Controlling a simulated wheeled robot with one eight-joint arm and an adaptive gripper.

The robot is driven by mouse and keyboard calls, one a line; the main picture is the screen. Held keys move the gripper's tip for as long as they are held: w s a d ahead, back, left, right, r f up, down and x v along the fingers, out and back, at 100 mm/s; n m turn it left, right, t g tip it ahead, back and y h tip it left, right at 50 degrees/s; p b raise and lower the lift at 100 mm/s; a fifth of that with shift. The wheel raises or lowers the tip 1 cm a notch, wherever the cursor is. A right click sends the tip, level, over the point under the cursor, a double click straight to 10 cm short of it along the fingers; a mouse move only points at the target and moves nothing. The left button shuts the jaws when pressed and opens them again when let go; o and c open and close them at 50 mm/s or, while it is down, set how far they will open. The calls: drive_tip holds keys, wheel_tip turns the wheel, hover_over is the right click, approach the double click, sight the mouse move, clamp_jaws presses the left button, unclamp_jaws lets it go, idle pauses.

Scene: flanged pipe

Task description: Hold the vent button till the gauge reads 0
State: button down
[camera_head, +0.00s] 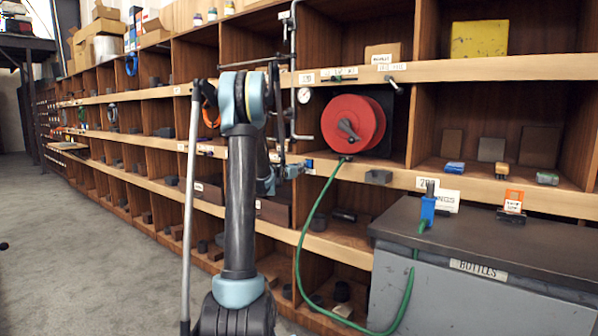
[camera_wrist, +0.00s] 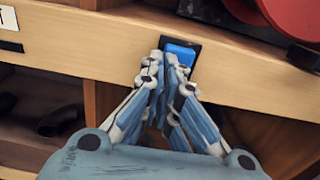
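The vent button appears as a blue block on a dark plate on the wooden shelf rail; in the wrist view the button (camera_wrist: 180,53) is just beyond my fingertips. It also shows small in the head view (camera_head: 309,164). My gripper (camera_wrist: 163,60) has its two fingers drawn together with nothing between them. Its tips overlap the button's lower left edge in the wrist view; whether they touch or press it I cannot tell. In the head view my gripper (camera_head: 292,171) points right at the button. The round white gauge (camera_head: 304,95) is above; its reading is too small to make out.
A red hose reel (camera_head: 352,123) is right of the gauge, with a green hose (camera_head: 299,250) hanging below it. Pipework (camera_head: 293,60) runs near the gauge. A grey chest (camera_head: 470,285) stands at lower right. Open grey floor (camera_head: 90,240) lies at left.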

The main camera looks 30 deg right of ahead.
drive_tip(key=shift+w+d, duration=0.1)
drive_tip(key=shift+d, duration=0.4)
drive_tip(key=shift+w+f, duration=0.1)
drive_tip(key=shift+a, duration=0.15)
idle(1.0)
drive_tip(key=v, duration=1.4)
drive_tip(key=shift+f, duration=0.1)
